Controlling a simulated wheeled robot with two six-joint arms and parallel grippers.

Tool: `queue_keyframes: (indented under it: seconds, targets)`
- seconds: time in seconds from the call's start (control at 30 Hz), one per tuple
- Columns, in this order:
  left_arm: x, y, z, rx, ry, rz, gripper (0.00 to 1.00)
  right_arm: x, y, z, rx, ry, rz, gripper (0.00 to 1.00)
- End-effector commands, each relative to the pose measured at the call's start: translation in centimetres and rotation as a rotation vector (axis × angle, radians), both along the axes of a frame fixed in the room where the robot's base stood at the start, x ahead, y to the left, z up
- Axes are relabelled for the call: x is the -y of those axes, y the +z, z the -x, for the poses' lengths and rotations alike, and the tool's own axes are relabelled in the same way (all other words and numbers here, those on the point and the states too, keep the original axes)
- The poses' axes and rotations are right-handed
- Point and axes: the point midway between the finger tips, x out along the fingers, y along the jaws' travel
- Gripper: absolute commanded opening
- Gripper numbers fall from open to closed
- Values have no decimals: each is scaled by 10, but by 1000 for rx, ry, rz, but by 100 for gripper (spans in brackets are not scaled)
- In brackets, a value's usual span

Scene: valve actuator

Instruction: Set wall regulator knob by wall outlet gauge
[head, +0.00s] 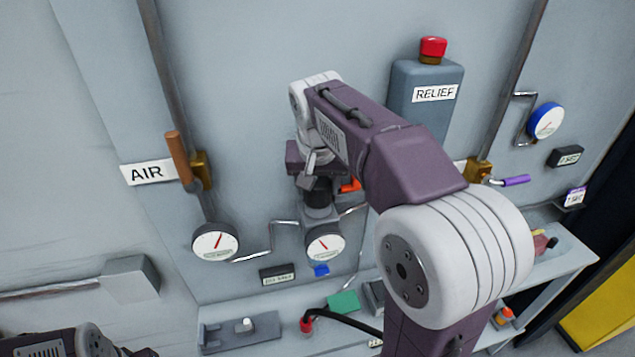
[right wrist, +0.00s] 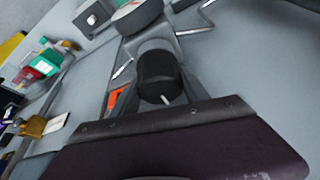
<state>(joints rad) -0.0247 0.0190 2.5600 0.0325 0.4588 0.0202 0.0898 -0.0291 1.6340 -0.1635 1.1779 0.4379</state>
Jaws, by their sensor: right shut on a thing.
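The black regulator knob (head: 318,197) sits on the wall regulator, on the front panel. My right gripper (head: 317,180) is shut on it from above; the arm hides part of the knob in the head view. In the right wrist view the knob (right wrist: 158,72), with a white mark on its face, lies between the fingers (right wrist: 163,88). The round gauge just below the regulator (head: 325,244) has a white face and red needle; its fine scale is too small to read. Part of this gauge shows in the right wrist view (right wrist: 138,15). My left gripper is out of view.
Another gauge (head: 216,243) hangs at left, beneath the AIR label (head: 148,172) and an orange-brown handle (head: 179,157). A RELIEF unit (head: 427,88) with a red top and a blue-rimmed gauge (head: 545,121) are at right. A shelf with small items runs below.

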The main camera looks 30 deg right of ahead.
Motion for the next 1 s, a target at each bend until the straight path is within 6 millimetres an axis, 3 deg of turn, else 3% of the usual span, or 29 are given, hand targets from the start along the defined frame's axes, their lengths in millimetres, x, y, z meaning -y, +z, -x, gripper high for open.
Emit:
queue_keyframes:
  seconds: [0.4, 1.0]
  targets:
    - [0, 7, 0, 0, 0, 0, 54, 0, 3, 0, 4, -239, 1, 13]
    - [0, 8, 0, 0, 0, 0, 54, 0, 2, 0, 6, -302, 1, 13]
